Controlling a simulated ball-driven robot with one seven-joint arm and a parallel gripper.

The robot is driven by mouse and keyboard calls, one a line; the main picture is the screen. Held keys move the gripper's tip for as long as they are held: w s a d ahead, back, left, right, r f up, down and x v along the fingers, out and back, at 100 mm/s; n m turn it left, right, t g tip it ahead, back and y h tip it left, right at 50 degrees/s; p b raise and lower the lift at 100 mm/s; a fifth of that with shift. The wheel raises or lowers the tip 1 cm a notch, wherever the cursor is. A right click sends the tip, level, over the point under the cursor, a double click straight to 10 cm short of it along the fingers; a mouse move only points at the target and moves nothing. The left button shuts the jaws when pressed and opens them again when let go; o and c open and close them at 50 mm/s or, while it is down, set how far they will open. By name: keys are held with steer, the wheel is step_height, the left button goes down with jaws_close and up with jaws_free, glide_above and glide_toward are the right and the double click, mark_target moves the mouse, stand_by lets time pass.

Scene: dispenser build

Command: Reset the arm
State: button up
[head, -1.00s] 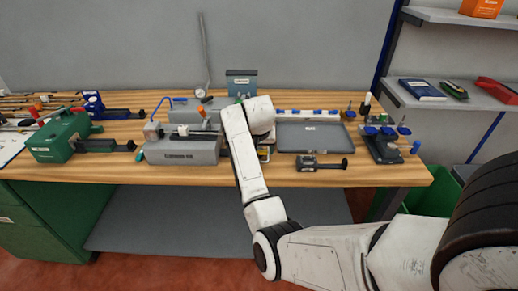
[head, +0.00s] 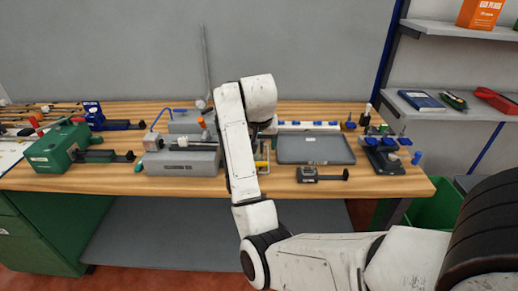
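My arm (head: 238,150) reaches up from the lower right and bends over the front edge of the workbench. Its white wrist end (head: 259,93) stands above the bench, in front of the grey wall. My gripper (head: 264,138) is mostly hidden below and behind the wrist. Its fingers cannot be made out, so its opening and any held thing cannot be told.
The wooden bench (head: 330,190) holds a grey dispenser block (head: 182,163) left of my arm and a green machine (head: 60,147) further left. A dark grey tray (head: 314,149), a small black clamp (head: 320,175) and a blue-knobbed fixture (head: 382,157) stand right. Shelves (head: 450,105) are at the far right.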

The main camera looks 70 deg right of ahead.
stand_by(0.7)
steer(key=s+a+f+n+y, duration=0.15)
steer(key=a+f+n, duration=0.25)
steer(key=a+f, duration=0.45)
steer(key=s+a+f+n, duration=0.3)
steer(key=a+f, duration=0.4)
steer(key=a, duration=0.2)
steer(key=s+a+f+n+y, duration=0.1)
steer(key=s+a+f+n, duration=0.2)
steer(key=s+a, duration=0.3)
steer(key=s+a+f+n+y, duration=0.1)
steer(key=s+a+f+n, duration=0.1)
steer(key=s+a, duration=0.4)
steer(key=a+f, duration=0.1)
steer(key=a, duration=0.2)
steer(key=shift+s+f+n+g, duration=0.2)
steer(key=shift+f+n+g, duration=0.05)
steer(key=shift+n+g, duration=0.15)
steer(key=shift+y, duration=0.25)
steer(key=shift+c, duration=0.3)
